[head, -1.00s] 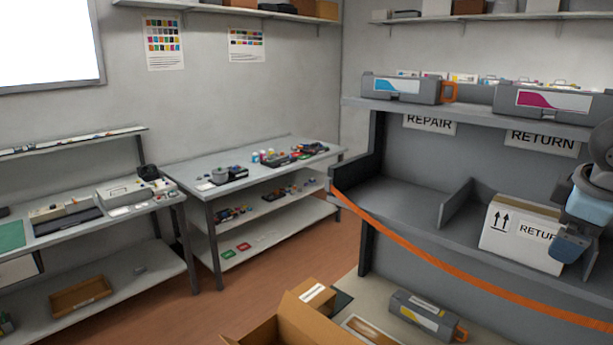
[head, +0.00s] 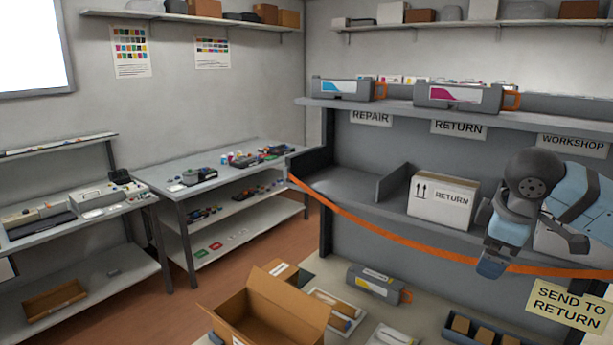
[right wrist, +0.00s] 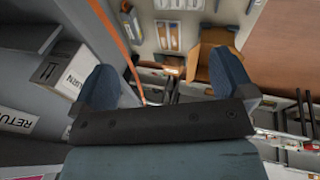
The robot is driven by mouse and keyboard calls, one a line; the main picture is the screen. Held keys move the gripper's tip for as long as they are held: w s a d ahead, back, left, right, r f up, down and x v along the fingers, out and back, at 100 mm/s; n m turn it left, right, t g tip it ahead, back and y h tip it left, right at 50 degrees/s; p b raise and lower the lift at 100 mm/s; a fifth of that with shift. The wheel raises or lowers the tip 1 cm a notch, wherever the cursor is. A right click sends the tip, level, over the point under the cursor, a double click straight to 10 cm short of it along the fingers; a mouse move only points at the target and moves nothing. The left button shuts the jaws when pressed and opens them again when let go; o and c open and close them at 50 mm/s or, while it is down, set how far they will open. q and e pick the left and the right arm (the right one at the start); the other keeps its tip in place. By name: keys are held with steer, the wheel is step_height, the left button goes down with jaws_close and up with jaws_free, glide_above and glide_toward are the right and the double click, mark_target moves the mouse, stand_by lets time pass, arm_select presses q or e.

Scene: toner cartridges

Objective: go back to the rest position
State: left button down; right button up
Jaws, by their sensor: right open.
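My right arm comes in from the right in the head view, in front of the shelf unit. Its gripper (head: 532,256) hangs in front of the shelf, just right of the white box marked RETURN (head: 443,198). In the right wrist view the gripper (right wrist: 165,88) has its two blue fingers wide apart with nothing between them. The RETURN box also shows at the left of that view (right wrist: 58,70), apart from the fingers. My left gripper is in neither view.
An orange strap (head: 400,248) runs across the shelf front. Toner cartridges with cyan (head: 343,89) and magenta (head: 461,96) labels stand on top. Below are an open cardboard box (head: 268,309), a yellow-labelled cartridge (head: 374,283) and a SEND TO RETURN sign (head: 565,305). Floor at left is clear.

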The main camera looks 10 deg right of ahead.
steer(key=s+a+f+y, duration=0.2)
steer(key=a+f, duration=0.6)
steer(key=f, duration=0.3)
steer(key=s+a+f+y, duration=0.1)
steer(key=s+a+f, duration=0.1)
steer(key=a+f, duration=0.75)
steer(key=s+f+m+h, duration=0.1)
steer(key=s+f+m, duration=0.2)
steer(key=s+f, duration=0.45)
steer(key=s+f+m, duration=0.4)
steer(key=s, duration=0.7)
steer(key=w+a+f+t+y, duration=0.1)
steer(key=w+a+f+t, duration=0.2)
steer(key=f, duration=0.3)
steer(key=w+a+f+n+t+y, duration=0.1)
steer(key=w+a+f+t, duration=0.2)
steer(key=f, duration=0.4)
steer(key=shift+w+a+f+t+y, duration=0.15)
steer(key=shift+w+a+t+y, duration=0.15)
steer(key=shift+a+t, duration=0.3)
